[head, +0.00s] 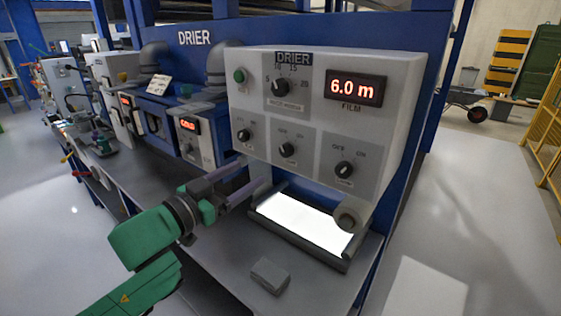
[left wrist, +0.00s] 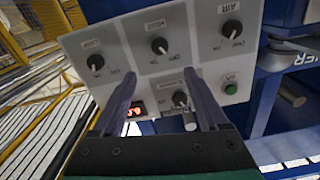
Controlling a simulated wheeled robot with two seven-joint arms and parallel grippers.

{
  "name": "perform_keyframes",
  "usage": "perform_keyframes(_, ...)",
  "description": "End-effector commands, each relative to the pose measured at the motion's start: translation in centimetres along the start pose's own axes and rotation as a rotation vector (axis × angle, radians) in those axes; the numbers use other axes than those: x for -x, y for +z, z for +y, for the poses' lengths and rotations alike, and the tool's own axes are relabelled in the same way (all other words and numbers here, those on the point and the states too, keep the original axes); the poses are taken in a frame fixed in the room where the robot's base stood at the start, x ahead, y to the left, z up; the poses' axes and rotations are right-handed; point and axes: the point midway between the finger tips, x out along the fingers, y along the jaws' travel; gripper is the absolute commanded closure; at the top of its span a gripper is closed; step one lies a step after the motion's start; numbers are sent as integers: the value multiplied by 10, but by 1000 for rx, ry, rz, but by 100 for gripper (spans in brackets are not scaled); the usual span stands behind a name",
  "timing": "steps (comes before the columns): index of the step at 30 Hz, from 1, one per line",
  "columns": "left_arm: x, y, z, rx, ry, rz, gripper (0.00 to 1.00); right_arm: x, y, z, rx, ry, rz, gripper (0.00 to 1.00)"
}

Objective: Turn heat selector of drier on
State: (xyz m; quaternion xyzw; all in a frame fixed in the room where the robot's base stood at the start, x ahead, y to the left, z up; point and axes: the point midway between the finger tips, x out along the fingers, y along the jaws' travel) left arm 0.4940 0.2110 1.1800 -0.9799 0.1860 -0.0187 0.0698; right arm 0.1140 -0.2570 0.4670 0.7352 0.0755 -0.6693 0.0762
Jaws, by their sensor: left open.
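The drier's light grey control panel (head: 316,118) carries a lower row of three black OFF/ON knobs: a left knob (head: 243,135), a middle knob (head: 287,149) and a right knob (head: 344,168). In the left wrist view the panel appears turned over, with the knob labelled AIR (left wrist: 232,29) at right, the middle knob (left wrist: 160,46) and the third knob (left wrist: 95,62) at left. I cannot read which label says heat. My left gripper (head: 248,178) is open and empty, below and in front of the panel's left part, apart from the knobs. My right gripper is out of view.
Above the row are a green button (head: 239,75), a larger dial (head: 280,87) and a display (head: 357,90) reading 6.0 m. Below stand a lit white plate (head: 302,222) with a roller (head: 347,219). A small grey block (head: 270,277) lies on the bench.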

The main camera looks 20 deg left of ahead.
Motion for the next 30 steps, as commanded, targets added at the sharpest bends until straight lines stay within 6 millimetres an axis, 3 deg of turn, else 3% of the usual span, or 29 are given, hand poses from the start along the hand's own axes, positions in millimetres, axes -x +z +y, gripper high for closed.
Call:
perform_keyframes(1,-4,6,1,-4,-1,6,24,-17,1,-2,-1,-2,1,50)
perform_keyframes(5,-14,7,2,-10,4,-1,24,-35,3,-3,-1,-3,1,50)
perform_keyframes(6,-21,-2,0,-5,2,-3,24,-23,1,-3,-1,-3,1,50)
perform_keyframes(9,-41,-5,0,-4,3,-5,24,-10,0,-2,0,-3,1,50)
perform_keyframes(19,-116,1,1,-5,4,-8,24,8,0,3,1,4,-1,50)
perform_keyframes(24,-131,2,2,-7,5,-9,24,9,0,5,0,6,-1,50)
perform_keyframes(30,-131,3,2,-8,5,-10,24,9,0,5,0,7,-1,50)
